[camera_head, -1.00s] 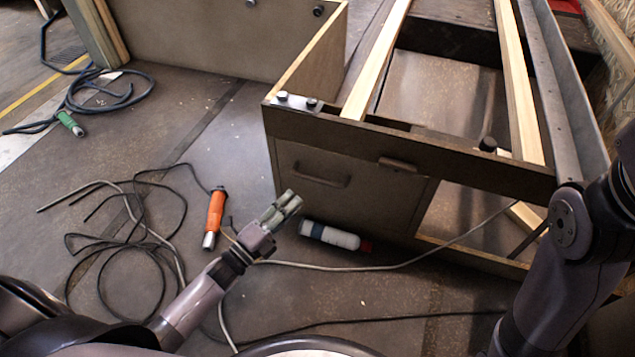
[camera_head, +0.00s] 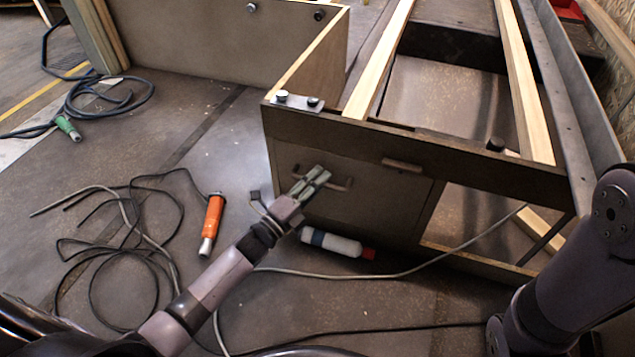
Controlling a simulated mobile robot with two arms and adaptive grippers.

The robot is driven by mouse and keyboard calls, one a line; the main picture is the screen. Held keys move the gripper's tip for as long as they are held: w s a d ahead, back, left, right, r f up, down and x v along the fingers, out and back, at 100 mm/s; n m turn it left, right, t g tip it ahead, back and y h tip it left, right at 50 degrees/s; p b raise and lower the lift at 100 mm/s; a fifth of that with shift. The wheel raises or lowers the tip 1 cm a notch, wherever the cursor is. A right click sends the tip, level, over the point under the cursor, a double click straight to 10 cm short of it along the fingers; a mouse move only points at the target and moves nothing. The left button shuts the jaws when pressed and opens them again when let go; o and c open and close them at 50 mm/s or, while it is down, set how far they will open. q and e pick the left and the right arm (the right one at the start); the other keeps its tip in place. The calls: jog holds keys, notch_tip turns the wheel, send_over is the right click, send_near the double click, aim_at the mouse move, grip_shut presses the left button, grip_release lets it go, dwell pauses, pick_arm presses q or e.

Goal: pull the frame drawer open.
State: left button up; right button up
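The frame drawer's dark front panel (camera_head: 370,208) sits in the left part of the wooden frame and looks flush, so shut. A bar handle (camera_head: 341,186) is on its upper left. My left gripper (camera_head: 322,172) reaches up from the lower left, with its fingertips in front of the handle and overlapping its middle. The two fingers lie close together; whether they are parted around the bar, or touch it, I cannot tell. My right arm shows at the right edge, but its gripper is out of view.
A smaller handle (camera_head: 401,165) is on the frame's top rail. A white bottle with a red cap (camera_head: 331,242) lies on the floor below the drawer. An orange tool (camera_head: 212,222) and looped cables (camera_head: 125,262) lie to the left. A grey hose (camera_head: 400,276) crosses the floor in front.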

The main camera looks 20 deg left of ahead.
pick_arm(q)
grip_shut()
dwell(0.6)
